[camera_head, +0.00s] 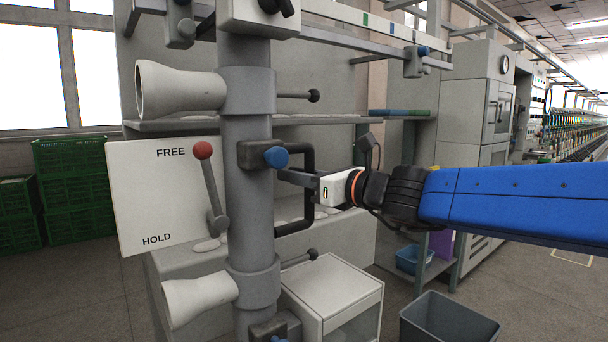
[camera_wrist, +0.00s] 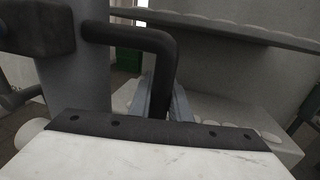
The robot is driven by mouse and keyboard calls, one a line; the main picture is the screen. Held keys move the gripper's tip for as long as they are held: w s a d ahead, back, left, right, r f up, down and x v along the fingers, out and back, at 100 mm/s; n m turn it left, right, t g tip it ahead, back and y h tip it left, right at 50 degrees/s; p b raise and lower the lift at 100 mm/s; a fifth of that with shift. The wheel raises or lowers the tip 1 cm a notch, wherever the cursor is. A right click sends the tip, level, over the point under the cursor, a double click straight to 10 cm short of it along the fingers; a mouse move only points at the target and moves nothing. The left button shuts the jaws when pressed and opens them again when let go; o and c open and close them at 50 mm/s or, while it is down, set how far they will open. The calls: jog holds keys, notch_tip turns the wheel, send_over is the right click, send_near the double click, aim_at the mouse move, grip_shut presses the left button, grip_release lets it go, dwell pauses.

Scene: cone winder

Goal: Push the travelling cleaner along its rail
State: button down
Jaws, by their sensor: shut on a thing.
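My gripper (camera_head: 298,179) is shut on the vertical bar of a black U-shaped handle (camera_head: 309,156). The handle joins a dark block with a blue knob (camera_head: 276,157) on a thick grey upright post (camera_head: 248,208). In the wrist view the two grey fingers (camera_wrist: 163,103) stand on either side of the handle bar (camera_wrist: 162,62), and the white gripper body hides the lower part. A pale rail (camera_head: 345,44) with coloured marks runs across the top. I cannot tell for sure which part is the travelling cleaner.
A white plate marked FREE and HOLD (camera_head: 150,200) carries a red-balled lever (camera_head: 202,150), tilted up near FREE. White cones (camera_head: 180,90) stick out left of the post. A white cabinet (camera_head: 325,290) and a grey bin (camera_head: 450,318) stand below. Green crates (camera_head: 70,190) are at left.

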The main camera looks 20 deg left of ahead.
dwell(0.3)
jog(key=c, duration=1.6)
grip_release()
jog(key=shift+c, duration=0.2)
jog(key=v, duration=1.7)
jog(key=shift+d, duration=0.2)
